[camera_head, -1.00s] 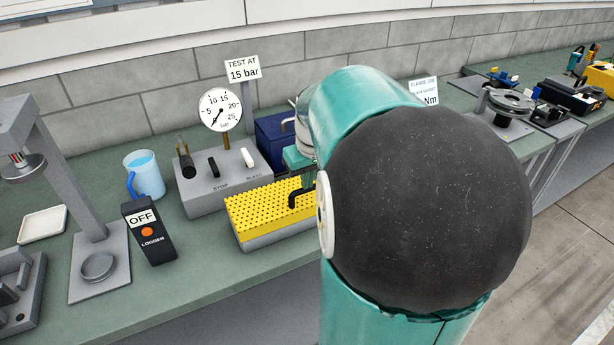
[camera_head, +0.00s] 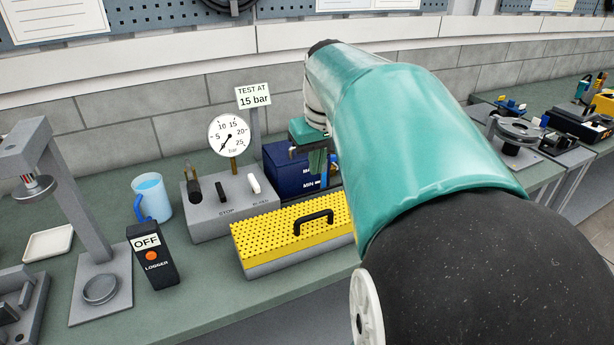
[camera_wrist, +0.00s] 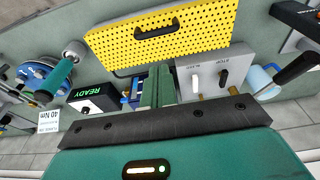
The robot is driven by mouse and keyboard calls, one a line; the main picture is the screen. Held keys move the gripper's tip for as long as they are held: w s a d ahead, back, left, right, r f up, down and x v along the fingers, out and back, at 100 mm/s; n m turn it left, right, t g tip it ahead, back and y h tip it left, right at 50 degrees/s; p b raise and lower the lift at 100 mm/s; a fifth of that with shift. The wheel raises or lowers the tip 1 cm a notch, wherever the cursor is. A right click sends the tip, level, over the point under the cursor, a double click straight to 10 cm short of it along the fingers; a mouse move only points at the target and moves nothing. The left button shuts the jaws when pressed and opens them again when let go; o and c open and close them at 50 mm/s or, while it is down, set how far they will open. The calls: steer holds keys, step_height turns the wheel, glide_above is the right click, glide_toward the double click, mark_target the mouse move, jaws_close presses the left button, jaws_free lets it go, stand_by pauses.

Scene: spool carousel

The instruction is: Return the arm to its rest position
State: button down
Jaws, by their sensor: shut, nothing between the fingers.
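My arm, teal with a black joint, fills the right half of the head view and reaches back over the bench. My gripper (camera_head: 317,162) hangs at its far end, in front of the blue box (camera_head: 284,168) and above the bench. In the wrist view my gripper (camera_wrist: 159,82) shows its two green fingers together, with nothing between them. The yellow perforated cover (camera_head: 285,235) with its black handle lies in front of the gripper and apart from it. It also shows in the wrist view (camera_wrist: 190,48).
The grey test unit (camera_head: 215,213) with its gauge (camera_head: 229,135) stands left of the gripper. A blue mug (camera_head: 153,197), a black logger (camera_head: 152,258) and a grey press stand (camera_head: 75,200) are further left. A flange fixture (camera_head: 513,140) stands right, beyond my arm.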

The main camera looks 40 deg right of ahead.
steer(key=shift+r, duration=0.4)
steer(key=shift+s, duration=0.1)
steer(key=s+a+f+n+t, duration=0.1)
steer(key=s+a+f, duration=0.1)
steer(key=a, duration=0.6)
steer(key=s+a+f+n+t, duration=0.1)
steer(key=s+a+f, duration=0.2)
steer(key=a, duration=0.5)
steer(key=s+a+f+n+t, duration=0.1)
steer(key=s+a+f, duration=0.2)
steer(key=a, duration=0.6)
steer(key=shift+f+y, duration=0.4)
steer(key=shift+f, duration=0.05)
steer(key=c, duration=2.1)
jaws_free()
steer(key=shift+s+a, duration=0.1)
